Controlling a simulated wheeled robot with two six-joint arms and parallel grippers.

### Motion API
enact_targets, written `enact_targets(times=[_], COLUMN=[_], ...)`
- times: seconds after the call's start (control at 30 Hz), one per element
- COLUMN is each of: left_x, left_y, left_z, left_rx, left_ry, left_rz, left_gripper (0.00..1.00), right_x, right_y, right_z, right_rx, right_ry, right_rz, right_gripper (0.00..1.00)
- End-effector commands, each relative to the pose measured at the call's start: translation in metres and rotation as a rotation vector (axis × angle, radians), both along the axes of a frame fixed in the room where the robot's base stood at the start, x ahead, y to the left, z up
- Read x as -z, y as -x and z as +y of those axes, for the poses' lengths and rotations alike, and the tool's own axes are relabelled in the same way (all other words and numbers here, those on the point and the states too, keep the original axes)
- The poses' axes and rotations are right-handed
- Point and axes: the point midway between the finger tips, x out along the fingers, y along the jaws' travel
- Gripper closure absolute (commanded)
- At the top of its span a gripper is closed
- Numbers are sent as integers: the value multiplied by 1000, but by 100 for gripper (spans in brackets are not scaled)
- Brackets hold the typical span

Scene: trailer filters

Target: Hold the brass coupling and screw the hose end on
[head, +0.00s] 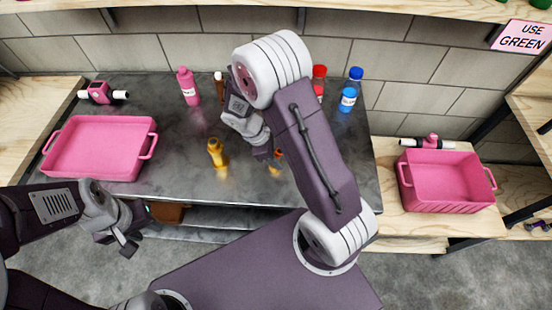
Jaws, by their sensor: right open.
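A yellow-brass piece (217,152) stands upright on the dark metal worktop, left of my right gripper; it may be the brass coupling. A second small yellow-brass piece (276,168) shows at the tip of my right gripper (270,154), partly hidden by it. I cannot tell whether they touch. My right gripper is open and points down at the worktop, its fingers mostly hidden by my arm. My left gripper (128,240) is low, in front of the worktop's front edge, away from both brass pieces; its jaw opening is unclear. I cannot make out a hose end.
A pink tray (62,174) is at the left and a pink bin (450,208) on the right-hand wooden bench. Pink-and-white fittings lie on both sides.

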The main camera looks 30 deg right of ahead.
Motion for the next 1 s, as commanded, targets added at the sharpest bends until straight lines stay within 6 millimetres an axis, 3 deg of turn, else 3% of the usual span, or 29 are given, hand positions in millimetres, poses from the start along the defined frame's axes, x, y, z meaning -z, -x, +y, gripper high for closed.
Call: enact_targets(times=[0.03,0.17,0.2,0.57,0.8,1.0], left_x=[0,0,0,-1,-7,-4], left_y=[0,0,0,0,0,0], left_z=[0,0,0,0,0,0], left_rx=[0,0,0,0,0,0], left_ry=[0,0,0,0,0,0], left_rz=[0,0,0,0,0,0], left_gripper=[64,64,64,64,64,64], right_x=[0,0,0,-5,-43,-68], right_y=[0,0,0,0,-1,43], right_z=[0,0,0,0,0,5], right_rx=[0,0,0,0,1,-3], right_ry=[0,0,0,0,0,1], right_rz=[0,0,0,-1,-5,-3], right_gripper=[60,96,100,100,100,100])
